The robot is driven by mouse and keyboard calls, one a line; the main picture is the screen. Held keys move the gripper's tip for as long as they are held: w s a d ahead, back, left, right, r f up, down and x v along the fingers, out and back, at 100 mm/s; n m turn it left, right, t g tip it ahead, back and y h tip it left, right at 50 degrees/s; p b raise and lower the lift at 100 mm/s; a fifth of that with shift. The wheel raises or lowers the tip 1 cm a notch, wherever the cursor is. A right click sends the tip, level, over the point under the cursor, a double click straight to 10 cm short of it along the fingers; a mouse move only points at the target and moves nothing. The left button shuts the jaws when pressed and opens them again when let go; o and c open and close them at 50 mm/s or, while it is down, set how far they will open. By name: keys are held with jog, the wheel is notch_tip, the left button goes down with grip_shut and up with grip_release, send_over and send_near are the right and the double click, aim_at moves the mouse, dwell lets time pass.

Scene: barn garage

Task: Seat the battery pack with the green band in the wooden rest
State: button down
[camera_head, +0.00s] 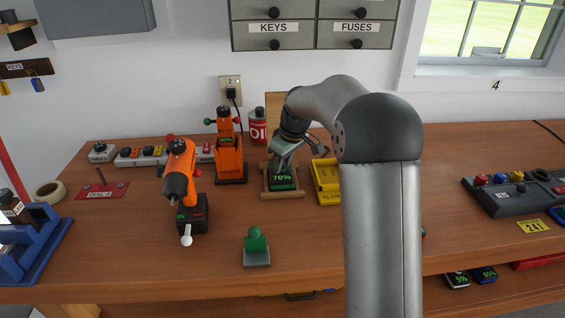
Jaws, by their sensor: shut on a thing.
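The battery pack (283,184) is dark with some green on it and a readout of 70%. It is at the wooden rest (267,193) in the middle of the bench, within the outline of the rest's frame. My gripper (283,163) is above the pack and shut on it. I cannot tell from this view whether the pack touches the bottom of the rest. The gripper and arm hide part of the pack's top and the back of the rest.
An orange holder (230,168) stands left of the rest, a yellow holder (325,184) close on its right. An orange drill (180,172) and a green knob on a grey base (256,250) are nearer. A red can (258,128) stands behind. The bench's front middle is mostly clear.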

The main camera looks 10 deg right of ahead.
jog(key=shift+f+b, duration=0.3)
jog(key=shift+f, duration=0.05)
dwell(0.4)
jog(key=shift+c, duration=2.3)
grip_release()
jog(key=shift+r+p, duration=3.2)
jog(key=shift+r, duration=1.3)
